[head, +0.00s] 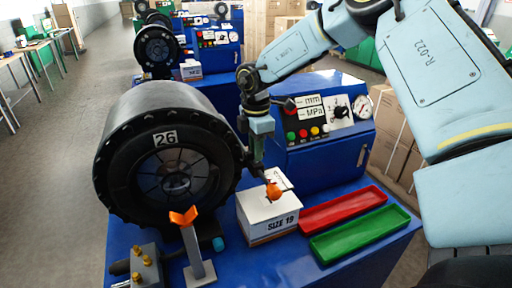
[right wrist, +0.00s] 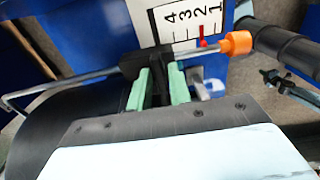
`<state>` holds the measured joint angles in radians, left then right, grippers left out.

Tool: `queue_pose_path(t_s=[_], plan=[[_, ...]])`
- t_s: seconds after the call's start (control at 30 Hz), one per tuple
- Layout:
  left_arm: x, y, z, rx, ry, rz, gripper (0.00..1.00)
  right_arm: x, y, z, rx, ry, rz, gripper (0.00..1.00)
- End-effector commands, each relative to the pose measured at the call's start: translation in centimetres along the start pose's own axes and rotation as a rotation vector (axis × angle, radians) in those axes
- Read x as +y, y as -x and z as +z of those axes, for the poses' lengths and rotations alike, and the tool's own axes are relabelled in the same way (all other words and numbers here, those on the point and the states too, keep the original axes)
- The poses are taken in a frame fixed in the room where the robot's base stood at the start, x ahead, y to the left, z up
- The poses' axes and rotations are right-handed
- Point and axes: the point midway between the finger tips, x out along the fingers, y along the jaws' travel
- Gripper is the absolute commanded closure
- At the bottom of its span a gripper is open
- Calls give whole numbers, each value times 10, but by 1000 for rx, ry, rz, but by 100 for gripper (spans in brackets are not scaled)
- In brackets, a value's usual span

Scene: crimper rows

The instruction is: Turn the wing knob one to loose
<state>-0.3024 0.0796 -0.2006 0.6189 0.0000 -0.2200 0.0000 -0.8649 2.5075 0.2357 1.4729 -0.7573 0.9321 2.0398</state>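My right gripper (head: 257,165) points down between the big black drum marked 26 and the blue control box. In the right wrist view its two green fingers (right wrist: 160,92) stand on either side of a black part (right wrist: 158,70) on a metal rod (right wrist: 80,84). I cannot tell whether they press on it, or whether this part is the wing knob. An orange knob (right wrist: 237,43) sits on the rod's right end; an orange piece (head: 273,191) shows below the gripper in the head view. A small black wing-shaped piece (right wrist: 276,79) is at the right. My left gripper is not in view.
The black drum (head: 118,160) stands left on the blue bench. A SIZE 19 box (head: 268,228), red tray (head: 345,208) and green tray (head: 360,233) lie in front. A grey post with orange fork (head: 191,240) stands front left. A number scale (right wrist: 190,20) has a red pointer.

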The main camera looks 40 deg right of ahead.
Motion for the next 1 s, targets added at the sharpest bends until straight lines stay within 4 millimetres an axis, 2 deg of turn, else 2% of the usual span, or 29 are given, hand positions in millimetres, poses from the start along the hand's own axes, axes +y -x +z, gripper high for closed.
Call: queue_pose_path(t_s=[0.03, 0.13, 0.47, 0.73, 1.0], plan=[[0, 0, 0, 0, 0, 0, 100, 0, 0, 0, 0, 0, 0, 87], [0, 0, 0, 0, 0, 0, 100, 0, 0, 0, 0, 0, 0, 100], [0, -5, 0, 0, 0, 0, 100, 0, -1, 0, 0, 19, 1, 100], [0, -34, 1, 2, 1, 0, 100, 1, -4, 0, 1, 145, 3, 100], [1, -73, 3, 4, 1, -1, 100, 1, -5, 0, 1, 383, 4, 100]])
